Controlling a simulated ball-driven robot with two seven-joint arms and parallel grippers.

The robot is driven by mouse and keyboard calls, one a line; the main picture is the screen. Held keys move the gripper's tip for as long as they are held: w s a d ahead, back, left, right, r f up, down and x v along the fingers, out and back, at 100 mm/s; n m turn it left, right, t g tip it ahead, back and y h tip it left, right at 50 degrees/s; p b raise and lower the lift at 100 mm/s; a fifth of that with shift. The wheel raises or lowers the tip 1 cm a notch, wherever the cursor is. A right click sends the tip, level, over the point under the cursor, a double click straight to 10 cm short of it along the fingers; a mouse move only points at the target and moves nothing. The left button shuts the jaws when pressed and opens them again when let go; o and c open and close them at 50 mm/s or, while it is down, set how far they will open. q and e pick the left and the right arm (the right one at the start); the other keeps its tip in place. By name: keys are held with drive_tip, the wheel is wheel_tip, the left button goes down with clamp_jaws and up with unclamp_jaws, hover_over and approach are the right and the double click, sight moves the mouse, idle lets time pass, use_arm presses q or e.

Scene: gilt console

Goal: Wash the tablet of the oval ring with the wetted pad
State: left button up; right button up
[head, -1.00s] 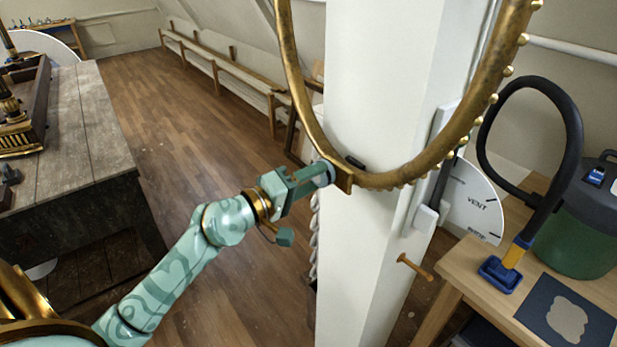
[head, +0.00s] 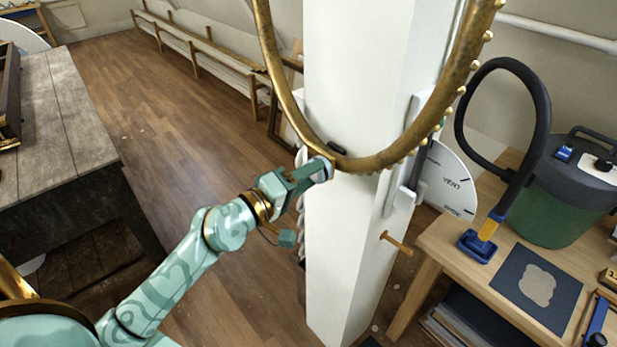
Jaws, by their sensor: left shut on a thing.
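The oval ring (head: 294,112) is gilt and hangs in front of a white post, with a row of small gold beads along its right side. Its top is out of view. My left gripper (head: 318,170) is at the ring's lowest left part, where the tablet sits. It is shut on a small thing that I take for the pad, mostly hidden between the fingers. The gripper covers the tablet, so I cannot tell whether the pad touches it. My right gripper is not in view.
The white post (head: 345,240) stands close behind the ring, with a wooden peg (head: 397,244) on it. At right a wooden bench (head: 450,245) holds a green canister (head: 555,205), a black hose (head: 545,110) and a dark mat (head: 510,285). A grey wooden table (head: 75,120) stands at left.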

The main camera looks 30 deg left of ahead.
use_arm(q)
drive_tip(key=a+b, duration=0.1)
drive_tip(key=w+a+b, duration=0.1)
drive_tip(key=a, duration=0.1)
drive_tip(key=w+a+b, duration=0.1)
drive_tip(key=shift+a, duration=0.4)
drive_tip(key=b+v, duration=0.1)
drive_tip(key=v, duration=0.5)
idle(0.4)
